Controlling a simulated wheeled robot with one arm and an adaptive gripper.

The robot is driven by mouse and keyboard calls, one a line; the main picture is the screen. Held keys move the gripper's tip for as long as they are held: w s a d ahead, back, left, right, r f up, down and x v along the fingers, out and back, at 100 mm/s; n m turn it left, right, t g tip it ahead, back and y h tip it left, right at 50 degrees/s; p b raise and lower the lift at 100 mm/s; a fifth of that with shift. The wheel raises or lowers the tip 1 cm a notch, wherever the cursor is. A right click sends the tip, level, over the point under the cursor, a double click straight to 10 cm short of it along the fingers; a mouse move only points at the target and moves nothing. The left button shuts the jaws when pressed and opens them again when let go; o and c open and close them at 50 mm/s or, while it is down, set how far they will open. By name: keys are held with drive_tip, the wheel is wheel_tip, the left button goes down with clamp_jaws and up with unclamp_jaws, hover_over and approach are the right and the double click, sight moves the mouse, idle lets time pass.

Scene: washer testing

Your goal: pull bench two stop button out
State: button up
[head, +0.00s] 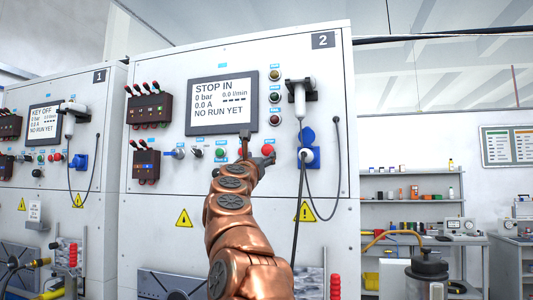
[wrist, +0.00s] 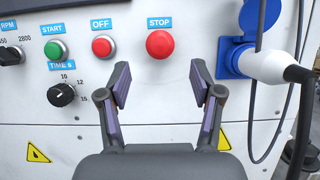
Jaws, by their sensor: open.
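The red stop button (wrist: 160,43) sits under a blue STOP label on the bench two panel. It also shows in the head view (head: 268,149), just above my gripper. My gripper (wrist: 160,76) is open and empty in the wrist view, with its two fingers spread below and to either side of the button, not touching it. In the head view my gripper (head: 258,158) reaches up to the panel near the button. The bench two screen (head: 222,103) reads STOP IN, 0 bar, 0.0 A, NO RUN YET.
Left of the stop button are a red OFF button (wrist: 103,46), a green START button (wrist: 57,50) and a black timer knob (wrist: 62,94). Right of it, a white plug (wrist: 262,66) sits in a blue socket (wrist: 230,58), with hanging cables close by.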

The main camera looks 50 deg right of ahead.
sight(267, 150)
drive_tip(key=p+x, duration=0.4)
drive_tip(key=x, duration=0.1)
drive_tip(key=shift+r, duration=0.3)
drive_tip(key=shift+p+x, duration=0.95)
drive_tip(key=shift+x, duration=0.2)
drive_tip(key=shift+f, duration=0.2)
drive_tip(key=shift+c, duration=0.3)
clamp_jaws()
